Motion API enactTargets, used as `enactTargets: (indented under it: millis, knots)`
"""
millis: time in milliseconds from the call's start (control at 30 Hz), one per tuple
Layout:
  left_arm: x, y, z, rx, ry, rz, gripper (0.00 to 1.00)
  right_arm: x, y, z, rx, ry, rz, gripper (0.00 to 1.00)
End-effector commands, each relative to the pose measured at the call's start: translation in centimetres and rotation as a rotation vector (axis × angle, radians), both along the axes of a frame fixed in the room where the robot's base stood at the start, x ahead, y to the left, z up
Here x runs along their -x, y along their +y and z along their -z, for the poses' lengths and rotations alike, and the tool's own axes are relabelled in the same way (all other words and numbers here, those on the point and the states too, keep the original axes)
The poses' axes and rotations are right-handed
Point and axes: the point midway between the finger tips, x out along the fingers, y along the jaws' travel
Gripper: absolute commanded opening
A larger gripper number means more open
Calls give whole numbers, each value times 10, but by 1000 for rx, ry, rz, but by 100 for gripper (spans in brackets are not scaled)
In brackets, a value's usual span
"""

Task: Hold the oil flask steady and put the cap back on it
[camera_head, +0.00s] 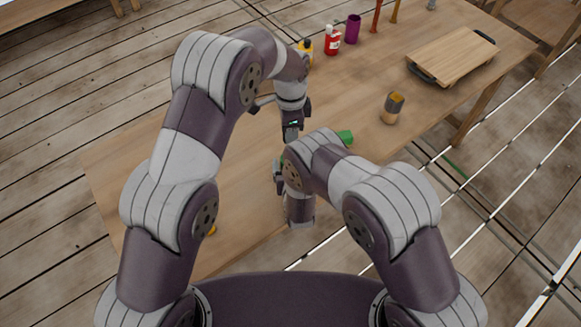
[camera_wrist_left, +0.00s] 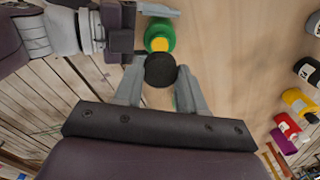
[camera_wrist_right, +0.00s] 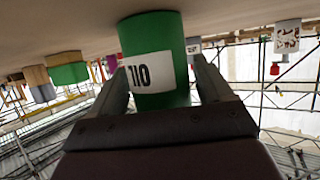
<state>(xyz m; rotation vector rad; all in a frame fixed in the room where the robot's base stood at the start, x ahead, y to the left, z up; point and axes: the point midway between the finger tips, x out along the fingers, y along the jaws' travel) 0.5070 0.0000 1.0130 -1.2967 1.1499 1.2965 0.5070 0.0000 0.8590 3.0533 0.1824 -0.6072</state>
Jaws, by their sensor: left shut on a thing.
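The green oil flask (camera_wrist_right: 155,70), with a white label, stands upright on the table and looks inverted in the right wrist view. Its yellow top (camera_wrist_left: 158,44) shows uncapped in the left wrist view. My left gripper (camera_wrist_left: 160,78) is shut on the round black cap (camera_wrist_left: 160,70), holding it above and beside the flask's top. My right gripper (camera_wrist_right: 162,80) is open, one finger on each side of the flask; contact is hard to tell. In the head view my left gripper (camera_head: 291,137) hangs over the table, and my arms mostly hide the flask.
The wooden table (camera_head: 240,195) also bears a cutting board (camera_head: 452,55), a dark-topped jar (camera_head: 392,107), a green block (camera_head: 345,137), a red bottle (camera_head: 332,40), a yellow bottle (camera_head: 305,50) and a purple cup (camera_head: 353,28).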

Motion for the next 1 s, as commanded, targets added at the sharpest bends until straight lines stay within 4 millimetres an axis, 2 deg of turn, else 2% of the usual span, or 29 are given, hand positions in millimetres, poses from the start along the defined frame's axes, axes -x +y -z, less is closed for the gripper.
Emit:
enactTargets:
  millis: [33,100,200,367,667,1000]
  knots:
    - [0,0,0,0,0,0,12,0,0,0,0,0,0,61]
    - [0,0,0,0,0,0,12,0,0,0,0,0,0,39]
    - [0,0,0,0,0,0,12,0,0,0,0,0,0,10]
    - [0,0,9,-1,2,0,12,0,0,0,0,0,0,10]
    - [1,0,49,-1,2,0,12,0,0,0,0,0,0,10]
    - [0,0,50,0,1,0,12,0,0,0,0,0,0,10]
